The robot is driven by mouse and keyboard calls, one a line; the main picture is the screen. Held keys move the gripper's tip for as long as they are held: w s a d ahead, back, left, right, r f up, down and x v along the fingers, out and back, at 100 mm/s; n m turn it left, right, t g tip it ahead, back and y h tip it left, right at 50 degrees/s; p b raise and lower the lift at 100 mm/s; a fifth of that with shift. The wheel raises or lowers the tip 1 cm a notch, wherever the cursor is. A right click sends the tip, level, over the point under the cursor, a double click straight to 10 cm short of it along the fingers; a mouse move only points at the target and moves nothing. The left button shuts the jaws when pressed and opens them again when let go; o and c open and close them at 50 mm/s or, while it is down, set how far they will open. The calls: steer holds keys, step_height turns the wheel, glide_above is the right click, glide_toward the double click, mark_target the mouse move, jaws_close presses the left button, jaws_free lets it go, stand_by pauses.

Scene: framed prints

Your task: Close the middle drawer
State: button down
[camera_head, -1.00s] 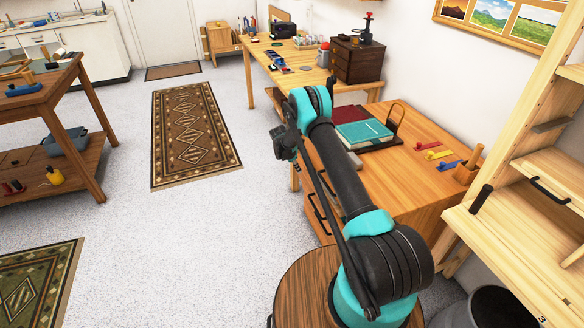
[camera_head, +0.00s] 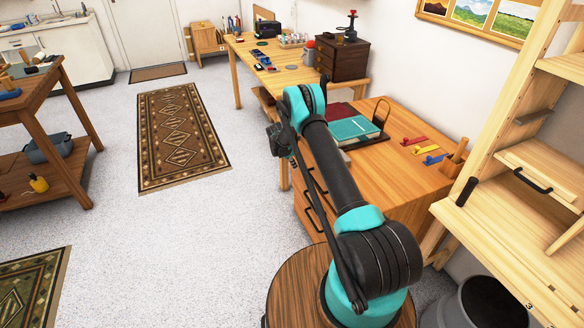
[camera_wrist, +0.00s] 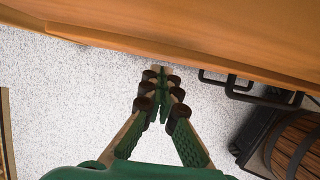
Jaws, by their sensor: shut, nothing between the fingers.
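The wooden desk (camera_head: 410,185) stands right of centre, with a drawer front carrying dark handles (camera_head: 316,208) on its left side, partly hidden by my arm. I cannot tell how far the middle drawer stands out. In the wrist view, an orange-brown wooden edge (camera_wrist: 190,42) crosses the top, and black bar handles (camera_wrist: 262,94) stick out below it at right. My gripper (camera_wrist: 158,88) is shut and empty, below that wooden edge and left of the handles, apart from them. In the head view the fingers are not clear.
A teal book (camera_head: 352,130) and coloured tools (camera_head: 433,158) lie on the desk. A light wood shelf (camera_head: 520,215) with a handled drawer and a dark bin (camera_head: 485,305) stand at right. The speckled floor (camera_head: 200,240) left of the desk is clear, with a patterned rug (camera_head: 180,140).

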steer(key=s+a+r, duration=0.3)
steer(key=a+r, duration=0.4)
steer(key=r, duration=0.2)
steer(key=s+f+t+h, duration=0.1)
steer(key=s+f+h, duration=0.25)
steer(key=s, duration=0.75)
glide_toward(310, 184)
step_height(310, 184, down, 5)
steer(key=shift+w+d+r+h, duration=0.15)
steer(key=shift+d+h, duration=0.1)
steer(key=shift+d, duration=0.35)
steer(key=shift+w+d+h, duration=0.15)
steer(key=shift+d+h, duration=0.05)
steer(key=shift+d, duration=0.45)
steer(key=shift+w+d, duration=0.15)
steer(key=shift+d, duration=0.25)
